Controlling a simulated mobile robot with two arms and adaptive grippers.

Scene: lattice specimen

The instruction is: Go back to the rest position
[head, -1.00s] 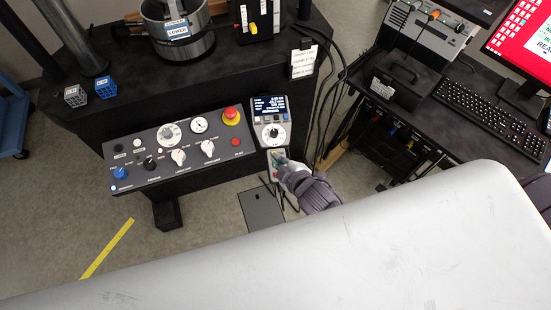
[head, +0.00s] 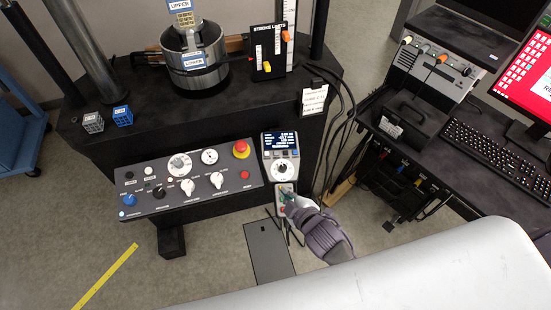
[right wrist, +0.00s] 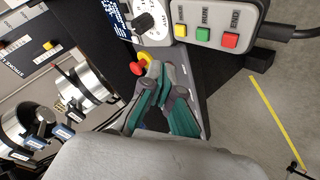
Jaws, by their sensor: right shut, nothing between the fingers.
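My right gripper (head: 286,196) is in the middle of the head view, just in front of the button box (head: 285,188) below the small display unit (head: 280,150). In the right wrist view its teal and grey fingers (right wrist: 160,72) are shut with nothing between them. That view shows the button box (right wrist: 218,38) with yellow, green and red buttons above and to the right of the fingertips, apart from them. My left gripper is in neither view.
The control panel (head: 160,195) with a red emergency knob (head: 241,149) stands left of my right gripper. Behind it is the test machine with a metal pot (head: 195,75). A desk with a keyboard (head: 490,155) is at right. Cables hang close by.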

